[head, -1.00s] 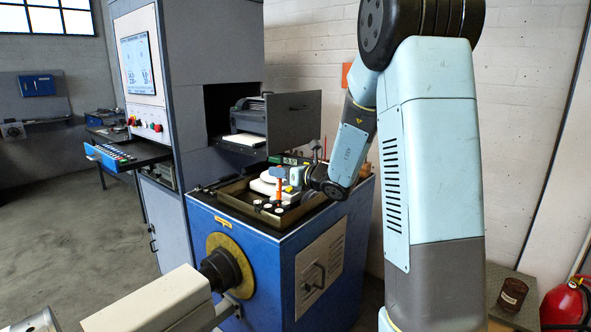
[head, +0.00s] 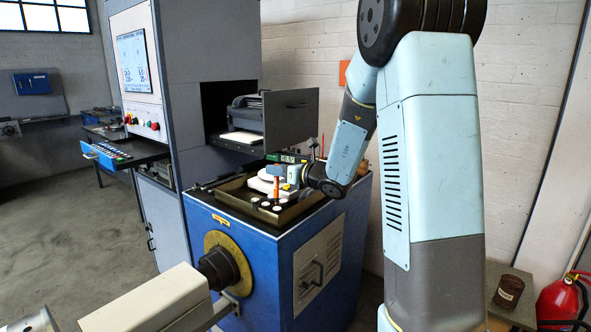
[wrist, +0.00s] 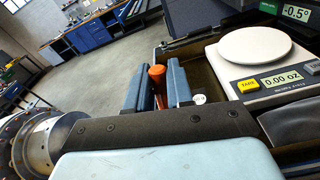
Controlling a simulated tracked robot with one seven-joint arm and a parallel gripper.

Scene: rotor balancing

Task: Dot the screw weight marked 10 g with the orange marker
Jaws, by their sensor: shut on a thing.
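My gripper (wrist: 157,80) is shut on the orange marker (wrist: 157,73), which stands upright between the two blue fingers. In the head view my gripper (head: 279,173) holds the marker (head: 276,187) over the tray, with its lower end close above or at the small round weights. Several screw weights with white tops (head: 266,203) stand in the tray's front part. In the wrist view one white-topped weight (wrist: 199,99) shows just right of the right finger; its mark is too small to read. The marker's tip is hidden there, so I cannot tell whether it touches a weight.
A white scale (wrist: 262,92) reading 0.00 oz stands in the tray (head: 232,198), beside my gripper. A gauge (wrist: 296,12) behind it reads -0.5°. The tray's dark rim surrounds them. An open drawer (head: 289,120) juts out above the tray. A fire extinguisher (head: 560,300) stands far right.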

